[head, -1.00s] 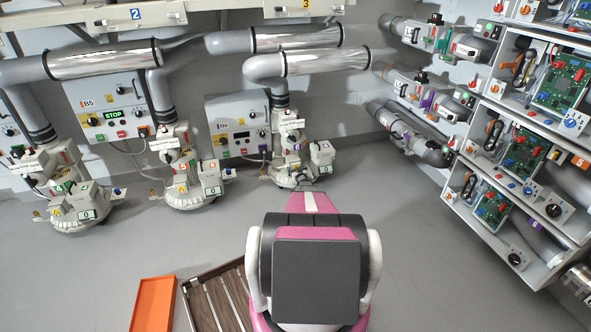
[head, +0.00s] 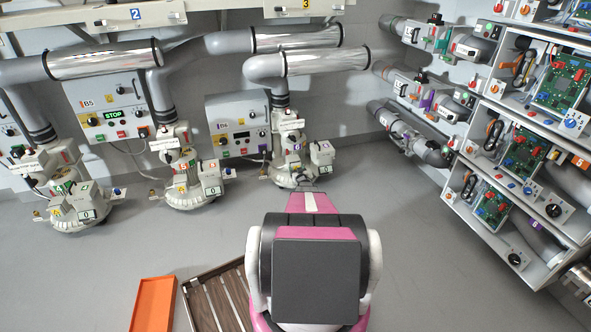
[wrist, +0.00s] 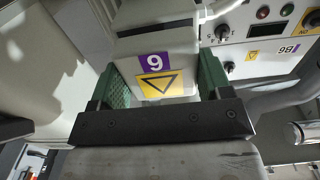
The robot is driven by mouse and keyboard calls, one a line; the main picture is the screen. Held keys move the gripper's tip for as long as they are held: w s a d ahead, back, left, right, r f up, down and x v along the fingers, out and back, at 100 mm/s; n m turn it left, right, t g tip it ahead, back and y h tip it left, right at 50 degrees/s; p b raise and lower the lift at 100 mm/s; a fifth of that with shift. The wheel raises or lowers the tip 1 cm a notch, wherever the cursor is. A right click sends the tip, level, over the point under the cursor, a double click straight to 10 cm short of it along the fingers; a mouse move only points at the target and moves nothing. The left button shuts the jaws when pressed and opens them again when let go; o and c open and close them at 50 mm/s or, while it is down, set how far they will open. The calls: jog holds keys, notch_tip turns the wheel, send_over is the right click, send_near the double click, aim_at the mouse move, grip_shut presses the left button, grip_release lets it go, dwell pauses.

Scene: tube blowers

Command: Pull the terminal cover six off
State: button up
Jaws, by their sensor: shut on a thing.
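Terminal cover six (wrist: 158,48) is a pale grey box in the wrist view. It carries a purple label, its number upside down, above a yellow triangle warning label. My gripper (wrist: 162,80) is shut on this cover, with a green-padded finger against each side. In the head view the cover belongs to the right-hand tube blower (head: 292,178), which stands against the back wall. My own arm hides my gripper in the head view. I cannot tell whether the cover is seated or apart from its base.
A grey control box (head: 240,128) hangs behind the blower; its panel also shows in the wrist view (wrist: 265,50). Another blower (head: 190,190) stands to the left. Open electronics shelves (head: 520,160) line the right. An orange tray (head: 153,303) lies front left.

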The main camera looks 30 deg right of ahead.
jog(key=shift+v, duration=2.65)
jog(key=shift+s, duration=0.1)
